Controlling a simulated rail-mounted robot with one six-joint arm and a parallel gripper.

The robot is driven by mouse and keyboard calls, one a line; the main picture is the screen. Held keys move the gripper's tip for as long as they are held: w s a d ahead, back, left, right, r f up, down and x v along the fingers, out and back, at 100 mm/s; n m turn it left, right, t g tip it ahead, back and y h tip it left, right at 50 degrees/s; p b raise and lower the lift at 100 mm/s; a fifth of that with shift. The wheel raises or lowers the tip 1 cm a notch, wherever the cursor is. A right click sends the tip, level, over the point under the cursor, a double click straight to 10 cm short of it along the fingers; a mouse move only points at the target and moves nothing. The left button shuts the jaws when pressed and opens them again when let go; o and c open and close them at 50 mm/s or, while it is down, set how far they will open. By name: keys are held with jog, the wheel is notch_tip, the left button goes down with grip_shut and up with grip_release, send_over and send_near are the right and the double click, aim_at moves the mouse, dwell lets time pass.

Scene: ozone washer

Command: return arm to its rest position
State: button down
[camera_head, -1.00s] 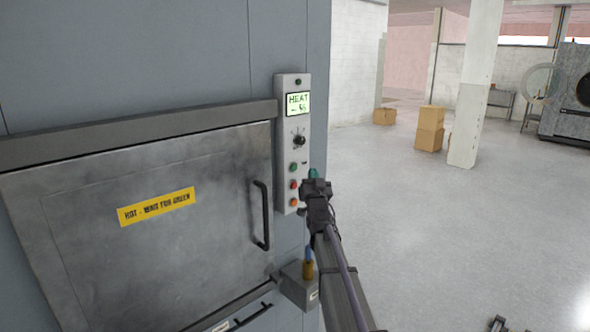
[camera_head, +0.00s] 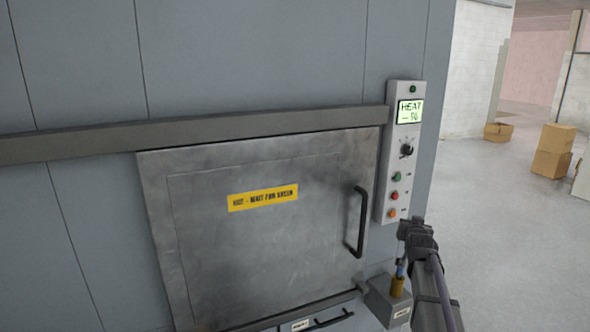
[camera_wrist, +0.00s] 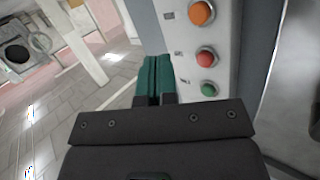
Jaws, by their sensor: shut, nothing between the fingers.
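My gripper (camera_wrist: 155,78) shows in the wrist view with its two green fingers together and nothing between them. It is close to the control panel (camera_wrist: 240,20), with the orange button (camera_wrist: 201,13), red button (camera_wrist: 206,57) and green button (camera_wrist: 209,89) to its right. In the head view my arm comes up from the lower right and ends just below and right of the panel (camera_head: 384,205); the fingertips are hard to make out there. The panel's screen (camera_head: 410,111) reads "HEAT" with a second line I cannot read surely.
A closed metal door (camera_head: 250,265) with a black handle (camera_head: 360,222) and a yellow "HOT - WAIT FOR GREEN" label (camera_head: 263,198) fills the middle. A small grey box (camera_head: 388,300) juts out below the panel. Open floor (camera_head: 480,230) and cardboard boxes (camera_head: 553,152) lie right.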

jog(key=s+a+f+n+g+y+b, duration=0.1)
jog(key=s+a+f+g, duration=0.4)
jog(key=s, duration=0.7)
jog(key=s+a+f+n+g+y+b, duration=0.2)
jog(key=s+a+f+g+b, duration=0.2)
jog(key=s+a+f, duration=0.5)
jog(key=s+a+f+n+g+y+b, duration=0.1)
jog(key=s+a+f+g, duration=0.4)
jog(key=s+a, duration=0.5)
jog(key=s+f+n+b, duration=0.1)
jog(key=s+f, duration=0.1)
jog(key=s, duration=0.3)
jog(key=shift+f+g+y+b, duration=0.4)
